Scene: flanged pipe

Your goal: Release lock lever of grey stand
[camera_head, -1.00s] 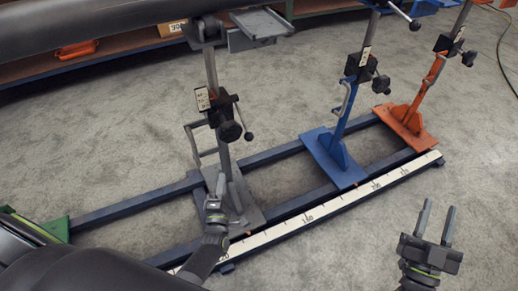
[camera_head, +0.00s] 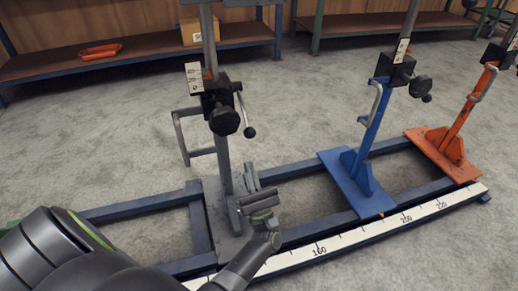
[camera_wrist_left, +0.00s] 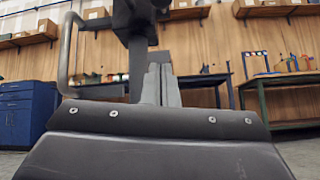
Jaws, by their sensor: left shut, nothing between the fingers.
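The grey stand (camera_head: 222,160) rises from its grey base plate on the blue rail frame. Its black clamp block (camera_head: 216,97) carries a round black knob and a thin lock lever (camera_head: 243,108) with a black ball end, hanging on the right side. My left gripper (camera_head: 252,176) is shut and empty, below the lever and just right of the post, fingers pointing up. In the left wrist view, the shut fingers (camera_wrist_left: 161,84) point up beside the grey post, with the black clamp (camera_wrist_left: 137,14) above them; the lever cannot be made out there. My right gripper is out of view.
A blue stand (camera_head: 366,140) and an orange stand (camera_head: 454,135) stand to the right on the same rails. A white ruler strip (camera_head: 350,241) runs along the front rail. A grey loop handle (camera_head: 181,140) sticks out left of the grey stand. Shelves line the back wall.

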